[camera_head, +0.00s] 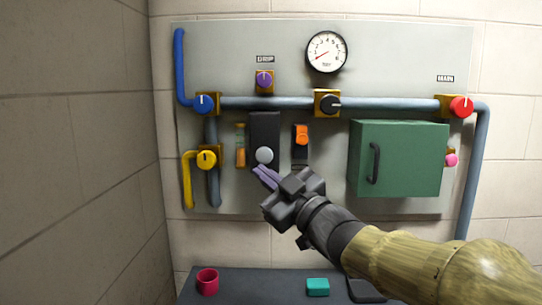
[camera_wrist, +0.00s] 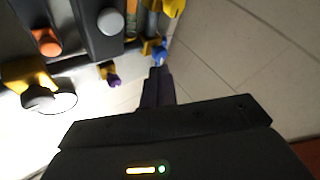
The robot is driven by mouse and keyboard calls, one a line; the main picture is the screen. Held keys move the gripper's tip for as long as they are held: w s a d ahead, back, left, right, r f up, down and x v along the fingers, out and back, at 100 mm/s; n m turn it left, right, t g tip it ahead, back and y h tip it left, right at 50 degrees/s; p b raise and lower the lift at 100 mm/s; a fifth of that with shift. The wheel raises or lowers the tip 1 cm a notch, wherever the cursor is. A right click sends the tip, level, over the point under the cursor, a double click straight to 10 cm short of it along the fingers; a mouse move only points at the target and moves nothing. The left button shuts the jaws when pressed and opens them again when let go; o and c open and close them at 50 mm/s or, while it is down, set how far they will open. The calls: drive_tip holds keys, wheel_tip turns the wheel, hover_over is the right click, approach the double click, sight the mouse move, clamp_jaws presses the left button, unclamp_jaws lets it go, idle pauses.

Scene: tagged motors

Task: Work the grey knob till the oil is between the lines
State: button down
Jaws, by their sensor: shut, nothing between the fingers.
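The grey knob (camera_head: 264,155) is a round pale button-like knob low on a black upright panel (camera_head: 264,126). It also shows at the top of the wrist view (camera_wrist: 110,20). The oil sight glass (camera_head: 240,157) is a narrow tube just left of the panel, with amber oil in its lower part. Its lines are too small to read against the oil level. My gripper (camera_head: 265,176) is shut and empty, its purple-grey fingers just below the grey knob in the head view, seemingly apart from it. The fingers also show in the wrist view (camera_wrist: 158,88).
An orange switch (camera_head: 301,134) sits right of the black panel, and a green cabinet (camera_head: 398,158) juts out further right. Yellow (camera_head: 205,159), blue (camera_head: 204,103) and purple (camera_head: 264,79) knobs are nearby. A bench (camera_head: 250,285) below holds a red cup (camera_head: 207,281).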

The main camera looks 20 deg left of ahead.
sight(264, 155)
drive_tip(key=w+a+p, duration=0.2)
drive_tip(key=w+p, duration=0.2)
drive_tip(key=w, duration=0.4)
drive_tip(key=shift+w, duration=0.3)
idle(2.1)
drive_tip(key=shift+w+a, duration=0.15)
drive_tip(key=shift+w, duration=0.3)
